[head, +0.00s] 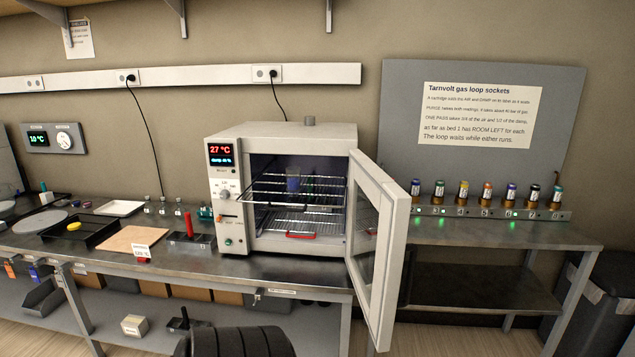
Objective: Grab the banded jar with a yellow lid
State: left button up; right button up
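I cannot make out a banded jar with a yellow lid for certain. A small yellow round thing (74,226) lies in a black tray (95,239) at the left of the bench; it is too small to tell what it is. A small blue-topped container (293,184) stands on the upper rack inside the open oven (283,135). Several cartridges with coloured tops stand upright in a socket rail at the right, one of them with a yellowish top (463,190). Neither of my grippers is in view.
The oven door (384,255) stands wide open, jutting toward me. A board (134,239), a holder with a red upright (188,227) and small bottles (164,205) stand left of the oven. The right table (500,234) is clear in front of the socket rail (487,212).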

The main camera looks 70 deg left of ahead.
aim_at(292, 173)
jog(key=u, duration=0.05)
jog(key=i, duration=0.95)
jog(key=u, duration=1)
jog(key=i, duration=0.7)
jog(key=u, duration=0.85)
